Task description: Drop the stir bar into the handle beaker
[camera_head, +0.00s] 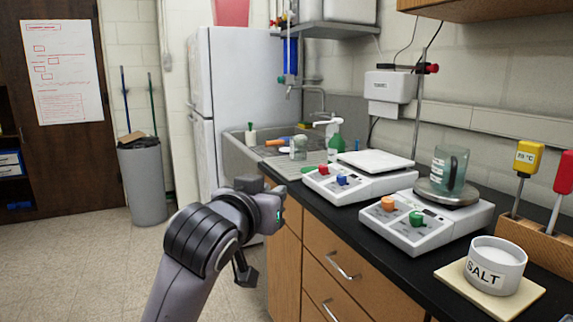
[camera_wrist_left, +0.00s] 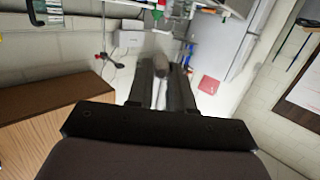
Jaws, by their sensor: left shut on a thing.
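The handle beaker (camera_head: 450,171) is clear greenish glass with a dark handle. It stands upright on the round plate of the nearer hot plate stirrer (camera_head: 425,222) on the black counter. My left gripper (camera_head: 262,208) is left of the counter edge, well apart from the beaker; its fingertips are hard to make out in the head view. In the left wrist view its dark fingers (camera_wrist_left: 162,88) are close together around a small pale piece (camera_wrist_left: 162,96), which looks like the stir bar, though blurred. My right gripper is not in view.
A second stirrer (camera_head: 358,178) with a white square top stands behind. A salt pot (camera_head: 494,265) on a pale board and a wooden rack (camera_head: 548,229) with yellow and red probes stand at right. The sink (camera_head: 243,153) lies beyond. Drawers (camera_head: 340,265) front the counter.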

